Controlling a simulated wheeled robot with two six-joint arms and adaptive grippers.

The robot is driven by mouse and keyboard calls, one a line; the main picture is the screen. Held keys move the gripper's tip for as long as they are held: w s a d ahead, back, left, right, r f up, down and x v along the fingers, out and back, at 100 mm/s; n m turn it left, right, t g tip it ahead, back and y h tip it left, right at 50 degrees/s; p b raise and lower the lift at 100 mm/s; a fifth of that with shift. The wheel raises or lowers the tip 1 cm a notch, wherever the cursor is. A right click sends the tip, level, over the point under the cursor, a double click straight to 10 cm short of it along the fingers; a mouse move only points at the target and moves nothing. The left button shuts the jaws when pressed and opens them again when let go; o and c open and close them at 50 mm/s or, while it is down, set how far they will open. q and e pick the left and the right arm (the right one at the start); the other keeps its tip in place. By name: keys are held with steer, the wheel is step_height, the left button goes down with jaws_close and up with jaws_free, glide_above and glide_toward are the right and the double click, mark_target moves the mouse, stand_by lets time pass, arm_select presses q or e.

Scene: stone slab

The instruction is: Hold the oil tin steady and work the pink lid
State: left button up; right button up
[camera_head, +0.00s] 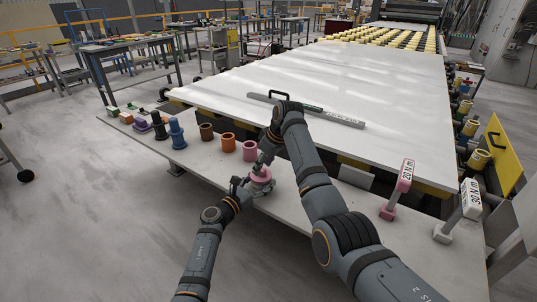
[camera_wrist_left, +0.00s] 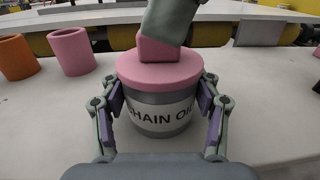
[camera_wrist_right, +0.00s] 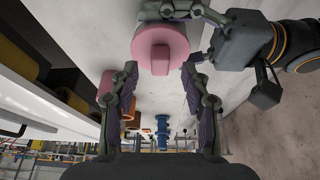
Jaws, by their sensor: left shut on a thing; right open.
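The oil tin (camera_wrist_left: 160,112), grey with a white "CHAIN OIL" label, stands upright on the slab ledge in the left wrist view. Its pink lid (camera_wrist_left: 140,68) sits on top and has a raised pink grip bar (camera_wrist_right: 160,58). My left gripper (camera_head: 246,184) is shut around the tin body, with one finger on each side. My right gripper (camera_wrist_right: 160,78) is open above the lid, its fingers apart on either side of the bar. In the left wrist view a right finger (camera_wrist_left: 170,22) partly hides the bar. I cannot tell whether it touches.
Pink (camera_head: 250,151), orange (camera_head: 228,142) and brown (camera_head: 206,132) cups stand left of the tin, with blue and black pieces beyond. Signs marked 20 N m (camera_head: 405,177) and 30 N m (camera_head: 470,199) stand to the right. The large white slab (camera_head: 330,85) lies behind. The ledge between tin and signs is mostly clear.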

steer(key=shift+x, duration=0.75)
jaws_close()
